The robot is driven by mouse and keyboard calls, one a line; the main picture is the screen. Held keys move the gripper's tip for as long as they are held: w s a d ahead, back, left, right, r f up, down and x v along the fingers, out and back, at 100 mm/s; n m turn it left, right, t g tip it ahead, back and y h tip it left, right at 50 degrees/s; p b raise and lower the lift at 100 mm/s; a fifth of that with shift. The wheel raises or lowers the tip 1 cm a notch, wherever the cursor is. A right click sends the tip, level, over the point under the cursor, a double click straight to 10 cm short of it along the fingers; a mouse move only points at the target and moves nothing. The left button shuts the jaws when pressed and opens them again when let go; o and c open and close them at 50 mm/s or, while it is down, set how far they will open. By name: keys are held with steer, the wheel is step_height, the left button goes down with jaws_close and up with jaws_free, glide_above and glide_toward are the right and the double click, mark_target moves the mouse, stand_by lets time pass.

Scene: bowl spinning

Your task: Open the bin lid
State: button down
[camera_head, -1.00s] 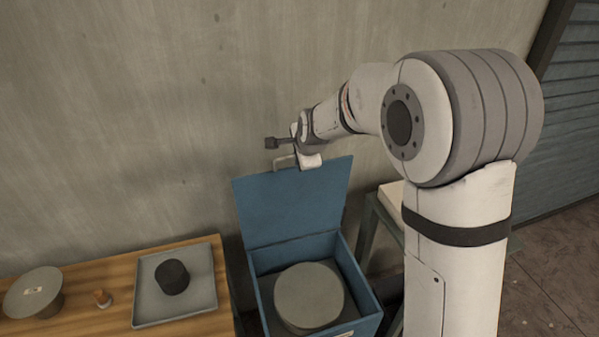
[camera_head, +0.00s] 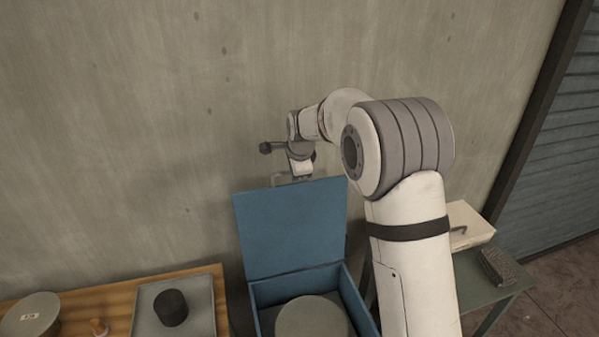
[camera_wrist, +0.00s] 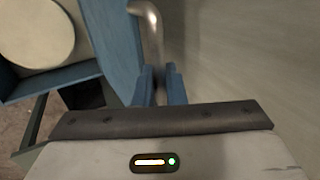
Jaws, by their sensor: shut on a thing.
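The blue bin lid (camera_head: 290,230) stands raised, about upright, at the back of the blue bin (camera_head: 352,301), whose top is open. A metal handle (camera_head: 277,180) sits at the lid's top edge; it also shows in the wrist view (camera_wrist: 151,28). My gripper (camera_head: 295,177) is at this top edge, shut on the handle. In the wrist view my gripper's two blue fingers (camera_wrist: 161,84) are close together around the handle's end. The exact contact is partly hidden.
A round grey thing (camera_head: 312,318) lies inside the bin. A wooden table (camera_head: 110,297) at left holds a grey tray (camera_head: 146,319) with a dark cylinder (camera_head: 171,307). A green side table (camera_head: 477,285) with a white box (camera_head: 466,224) stands right. The concrete wall is close behind the lid.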

steer(key=shift+s+a+f, duration=0.15)
steer(key=shift+f, duration=0.15)
steer(key=c, duration=1.7)
jaws_free()
steer(key=shift+a, duration=0.1)
steer(key=shift+o, duration=0.6)
steer(key=shift+r, duration=0.1)
steer(key=b+v, duration=0.2)
steer(key=v, duration=0.6)
steer(key=shift+r, duration=0.1)
